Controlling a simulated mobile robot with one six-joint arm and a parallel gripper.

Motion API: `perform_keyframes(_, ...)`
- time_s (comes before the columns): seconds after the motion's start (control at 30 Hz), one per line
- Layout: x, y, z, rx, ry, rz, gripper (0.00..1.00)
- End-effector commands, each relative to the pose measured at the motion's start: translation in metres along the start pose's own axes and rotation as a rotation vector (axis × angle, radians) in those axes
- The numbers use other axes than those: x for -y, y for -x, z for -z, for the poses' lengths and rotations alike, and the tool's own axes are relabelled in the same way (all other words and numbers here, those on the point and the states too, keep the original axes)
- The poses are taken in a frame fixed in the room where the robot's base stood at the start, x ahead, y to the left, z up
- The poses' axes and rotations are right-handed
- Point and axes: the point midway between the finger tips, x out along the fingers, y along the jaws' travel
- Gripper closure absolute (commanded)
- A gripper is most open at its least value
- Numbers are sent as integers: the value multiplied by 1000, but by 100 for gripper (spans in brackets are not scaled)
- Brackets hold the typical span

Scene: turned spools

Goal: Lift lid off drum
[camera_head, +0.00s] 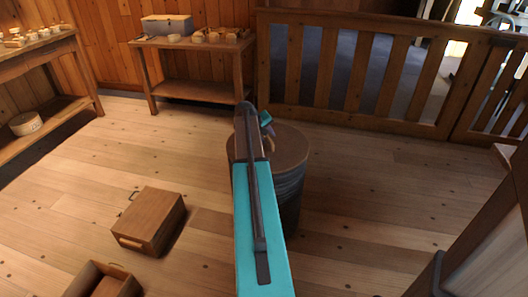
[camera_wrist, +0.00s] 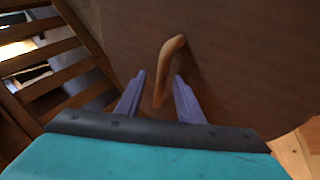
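The drum (camera_head: 288,192) stands on the plank floor in the head view, dark and round, partly hidden behind my arm. Its flat brown lid (camera_head: 290,146) lies on top. In the wrist view the lid (camera_wrist: 235,45) fills much of the picture, with a curved tan handle (camera_wrist: 170,65) standing up from it. My gripper (camera_wrist: 158,76) is open, its two purple fingers on either side of the near end of the handle. I cannot tell whether a finger touches the handle. In the head view my gripper (camera_head: 269,140) is small and mostly hidden at the lid.
A wooden box (camera_head: 150,222) with a handle and an open box (camera_head: 105,283) lie on the floor at left. A wooden railing (camera_head: 350,75) stands behind the drum. A bench (camera_head: 195,90) with small items stands at the back. Floor right of the drum is clear.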

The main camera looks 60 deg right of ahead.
Motion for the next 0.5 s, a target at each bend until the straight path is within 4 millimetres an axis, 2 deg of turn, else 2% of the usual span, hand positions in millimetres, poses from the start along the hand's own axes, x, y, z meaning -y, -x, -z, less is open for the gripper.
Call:
perform_keyframes(0.27,0,0,0,0,0,0,66)
perform_keyframes(0.47,0,0,0,0,-1,0,98)
perform_keyframes(0.5,-1,0,0,0,-1,0,100)
